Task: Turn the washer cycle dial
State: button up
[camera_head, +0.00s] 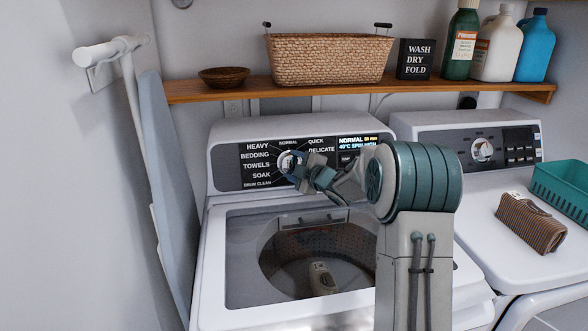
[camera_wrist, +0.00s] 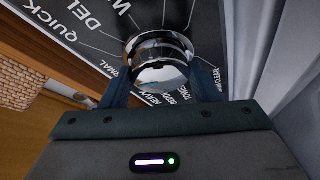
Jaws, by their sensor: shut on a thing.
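The washer (camera_head: 212,250) is white, with a dark control panel (camera_head: 256,158) at its back. The round chrome cycle dial (camera_head: 288,161) sits on the left half of this panel, ringed by labels such as HEAVY, BEDDING, TOWELS and SOAK. A lit display (camera_head: 358,141) is to its right. My gripper (camera_head: 297,168) reaches the dial from the front right and is shut on it, hiding part of it. In the wrist view the dial (camera_wrist: 160,65) lies between the two dark fingers of my gripper (camera_wrist: 159,88). The dial's pointer direction is not clear.
A wooden shelf (camera_head: 210,89) above holds a wicker basket (camera_head: 330,60), a small bowl (camera_head: 223,77) and bottles. A dryer (camera_head: 440,130) stands at the right, with a folded towel (camera_head: 531,222) and a teal basket (camera_head: 563,190) on top. An ironing board (camera_head: 165,180) leans at the left.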

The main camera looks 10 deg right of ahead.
jog(key=shift+n+g, duration=0.5)
jog(key=shift+n, duration=0.5)
jog(key=o, duration=1)
jog(key=v, duration=1.4)
jog(key=shift+r+b, duration=0.1)
jog(key=shift+b, duration=0.3)
jog(key=shift+w, duration=0.1)
